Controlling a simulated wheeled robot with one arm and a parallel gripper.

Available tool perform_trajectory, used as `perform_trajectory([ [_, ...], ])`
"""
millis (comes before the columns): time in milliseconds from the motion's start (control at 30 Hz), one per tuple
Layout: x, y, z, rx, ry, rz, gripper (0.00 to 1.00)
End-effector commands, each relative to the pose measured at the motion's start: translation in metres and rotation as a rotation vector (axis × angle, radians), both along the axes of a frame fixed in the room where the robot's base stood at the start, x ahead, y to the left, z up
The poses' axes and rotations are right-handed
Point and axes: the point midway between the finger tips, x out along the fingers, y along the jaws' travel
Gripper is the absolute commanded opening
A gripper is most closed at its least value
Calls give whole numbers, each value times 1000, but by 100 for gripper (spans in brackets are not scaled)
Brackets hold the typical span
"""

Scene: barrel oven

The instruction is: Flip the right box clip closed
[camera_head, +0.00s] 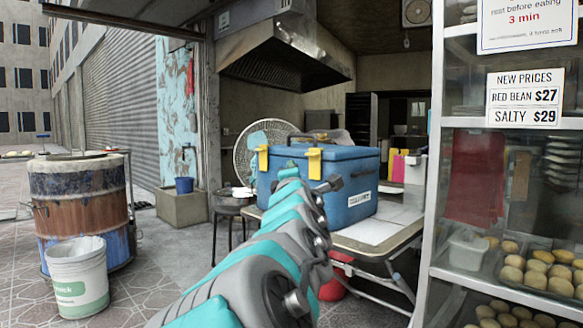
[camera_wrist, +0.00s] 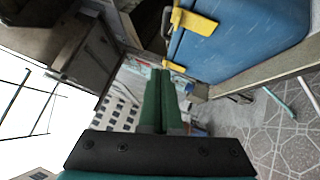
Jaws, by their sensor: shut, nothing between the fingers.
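A blue box (camera_head: 349,173) with a lid stands on the table. Its right yellow clip (camera_head: 314,161) is on the front near the lid edge, and the left yellow clip (camera_head: 262,158) is farther left. My gripper (camera_head: 334,183) is in front of the box, a little below and right of the right clip. In the wrist view its green fingers (camera_wrist: 165,74) are together and empty. There the blue box (camera_wrist: 245,40) fills the upper right, with a large yellow clip (camera_wrist: 194,22) and a smaller yellow piece (camera_wrist: 174,64), both apart from the fingers. My arm hides part of the box front.
The table (camera_head: 385,232) has some bare top in front of the box. A glass cabinet (camera_head: 436,180) with buns stands close on the right. A barrel oven (camera_head: 80,200) and white bucket (camera_head: 78,280) stand left. A fan (camera_head: 262,140) is behind the box.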

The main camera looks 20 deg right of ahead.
Motion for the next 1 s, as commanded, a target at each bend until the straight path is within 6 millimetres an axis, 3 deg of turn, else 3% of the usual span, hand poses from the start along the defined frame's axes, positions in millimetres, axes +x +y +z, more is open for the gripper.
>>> perform_trajectory([
  [233,-17,8,1,-1,-2,0,0],
  [833,-19,7,-1,11,2,-4,0],
  [933,-23,-7,-14,93,17,-28,0],
  [1000,-29,-24,-35,213,42,-66,0],
])
